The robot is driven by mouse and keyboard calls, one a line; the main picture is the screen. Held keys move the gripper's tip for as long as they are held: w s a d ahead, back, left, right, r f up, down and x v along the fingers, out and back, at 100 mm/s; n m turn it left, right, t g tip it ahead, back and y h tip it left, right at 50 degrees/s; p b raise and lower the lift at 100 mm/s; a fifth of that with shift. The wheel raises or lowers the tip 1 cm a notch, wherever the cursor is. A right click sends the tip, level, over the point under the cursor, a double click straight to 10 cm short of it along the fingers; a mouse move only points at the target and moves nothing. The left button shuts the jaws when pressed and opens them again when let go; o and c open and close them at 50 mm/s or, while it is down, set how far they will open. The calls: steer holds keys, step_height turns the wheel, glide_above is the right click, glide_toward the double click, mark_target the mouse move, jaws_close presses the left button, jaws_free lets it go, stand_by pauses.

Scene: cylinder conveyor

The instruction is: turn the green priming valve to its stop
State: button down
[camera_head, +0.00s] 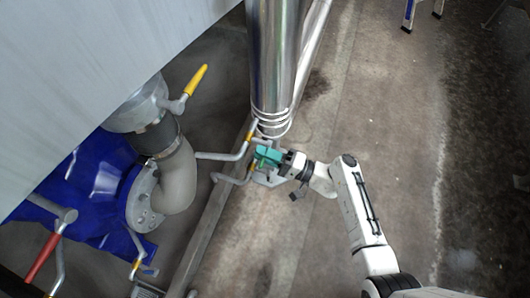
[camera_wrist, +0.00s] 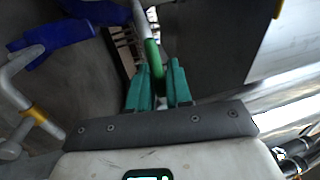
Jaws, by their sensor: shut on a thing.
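The green priming valve's handle (camera_wrist: 152,52) shows in the wrist view as a green grip on a grey metal rod. It rises between the two teal fingers of my gripper (camera_wrist: 158,76), which are shut on it. In the head view my gripper (camera_head: 268,156) is just below the foot of a shiny vertical pipe. There the fingers hide the green grip, and I cannot tell how far the valve is turned.
Bent grey rods (camera_head: 222,156) with yellow collars stand left of my gripper. Further left are a yellow-handled lever (camera_head: 196,80), a pipe elbow (camera_head: 178,178), a blue sheet (camera_head: 82,190) and a red-handled lever (camera_head: 42,257). The shiny pipe (camera_head: 274,60) stands close.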

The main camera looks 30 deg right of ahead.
steer(key=shift+d, duration=0.1)
steer(key=c, duration=1.2)
jaws_free()
steer(key=v, duration=1)
steer(key=shift+s+d+f+p, duration=0.2)
steer(key=shift+s+p, duration=0.1)
